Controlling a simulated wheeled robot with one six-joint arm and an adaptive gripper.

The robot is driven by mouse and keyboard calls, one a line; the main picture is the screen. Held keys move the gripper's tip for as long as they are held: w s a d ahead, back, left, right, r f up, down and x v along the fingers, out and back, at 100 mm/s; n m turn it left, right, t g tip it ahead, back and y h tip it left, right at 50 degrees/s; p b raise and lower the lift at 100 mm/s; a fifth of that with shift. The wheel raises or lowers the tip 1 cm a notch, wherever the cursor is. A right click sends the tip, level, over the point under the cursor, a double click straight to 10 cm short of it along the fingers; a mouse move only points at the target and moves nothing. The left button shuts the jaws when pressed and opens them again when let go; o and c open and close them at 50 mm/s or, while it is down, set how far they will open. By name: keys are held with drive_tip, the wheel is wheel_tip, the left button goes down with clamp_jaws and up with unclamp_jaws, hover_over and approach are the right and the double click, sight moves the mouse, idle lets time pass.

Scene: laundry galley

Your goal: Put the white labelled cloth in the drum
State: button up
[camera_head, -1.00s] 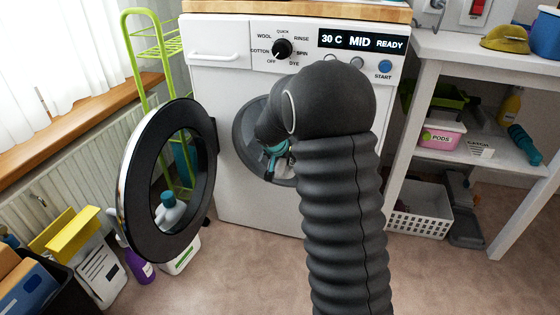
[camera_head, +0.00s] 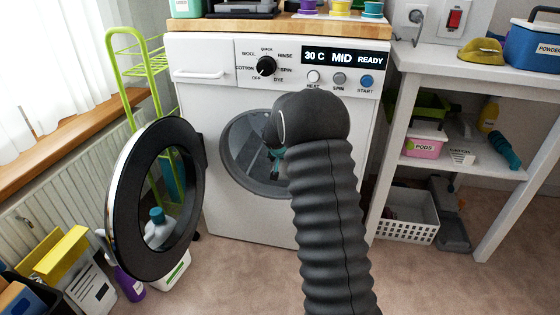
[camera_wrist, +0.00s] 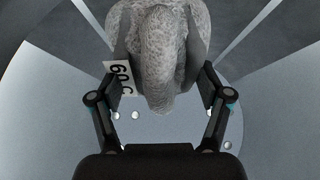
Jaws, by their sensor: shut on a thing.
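The white labelled cloth (camera_wrist: 158,45) shows in the wrist view as a bunched, pale grey towel-like bundle. A white tag (camera_wrist: 120,78) reading "60 C" is at its left side. My gripper (camera_wrist: 163,82) has a finger on each side of the cloth and is shut on it. The washer's drum (camera_head: 237,150) is open in the head view, its round door (camera_head: 122,205) swung out to the left. The cloth cannot be made out in the head view. Pale metal with holes surrounds the cloth in the wrist view.
The open door stands left of the opening, near a green rack (camera_head: 150,65). Bottles and boxes stand on the floor at left. A white shelf table (camera_head: 450,70) with a basket (camera_head: 408,225) below is at right. Coloured cups (camera_head: 340,7) stand on the washer's wooden top.

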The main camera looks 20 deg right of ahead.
drive_tip(key=shift+w+d+f+p, duration=0.1)
drive_tip(key=shift+w+d+p, duration=0.25)
drive_tip(key=shift+w+d, duration=0.3)
drive_tip(key=shift+w+d+f+p, duration=0.2)
drive_tip(key=shift+w+d+p, duration=0.2)
drive_tip(key=shift+d, duration=0.4)
drive_tip(key=shift+f+b, duration=0.6)
drive_tip(key=shift+b, duration=0.25)
drive_tip(key=shift+a+f+b, duration=0.1)
drive_tip(key=shift+f+b, duration=0.35)
drive_tip(key=shift+b, duration=0.2)
drive_tip(key=o, duration=1.5)
drive_tip(key=shift+c, duration=0.4)
drive_tip(key=shift+r, duration=0.1)
drive_tip(key=v, duration=1.3)
drive_tip(key=shift+s+a+r, duration=0.25)
